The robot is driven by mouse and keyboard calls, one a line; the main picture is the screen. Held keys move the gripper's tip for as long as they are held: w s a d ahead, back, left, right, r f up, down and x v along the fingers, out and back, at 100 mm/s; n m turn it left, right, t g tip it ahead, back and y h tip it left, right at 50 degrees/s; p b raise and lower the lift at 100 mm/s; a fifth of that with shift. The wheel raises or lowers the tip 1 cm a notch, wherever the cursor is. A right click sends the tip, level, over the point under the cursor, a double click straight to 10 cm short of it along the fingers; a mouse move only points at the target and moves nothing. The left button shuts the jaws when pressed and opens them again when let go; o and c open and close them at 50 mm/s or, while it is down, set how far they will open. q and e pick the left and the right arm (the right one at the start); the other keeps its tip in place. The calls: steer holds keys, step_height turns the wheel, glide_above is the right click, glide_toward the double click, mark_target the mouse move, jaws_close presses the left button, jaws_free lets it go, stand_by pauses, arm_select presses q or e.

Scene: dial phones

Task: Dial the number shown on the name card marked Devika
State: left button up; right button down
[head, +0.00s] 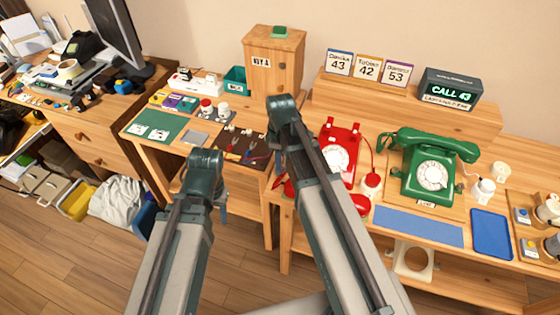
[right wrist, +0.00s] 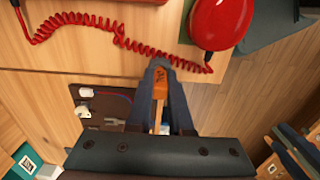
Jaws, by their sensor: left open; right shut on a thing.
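Three name cards stand on the back shelf: blue-topped 43 (head: 339,64), orange-topped 42 (head: 367,68) and purple-topped 53 (head: 397,73); their names are too small to read surely. My right gripper (right wrist: 161,72) is shut on an orange-brown piece (right wrist: 160,88), beside the red coiled cord. My left gripper (head: 222,204) is open, mostly hidden by its wrist.
A blue mat (head: 418,226) and blue tray (head: 491,232) lie before the green phone. White cups stand at right. The left table holds a green mat (head: 160,132), a dark tool mat (head: 238,149) and a wooden cabinet (head: 274,65). Floor shows between the tables.

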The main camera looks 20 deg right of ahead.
steer(key=c, duration=0.8)
jaws_free()
steer(key=shift+o, duration=0.2)
steer(key=shift+r, duration=0.1)
step_height(320, 180, up, 14)
steer(key=p, duration=1.3)
steer(key=shift+p, duration=0.4)
steer(key=shift+f, duration=0.2)
steer(key=s+a+m+h, duration=0.1)
steer(key=s+a+m, duration=0.6)
steer(key=s+a, duration=0.3)
steer(key=s, duration=0.4)
steer(key=shift+s+a, duration=0.15)
steer(key=shift+a, duration=0.1)
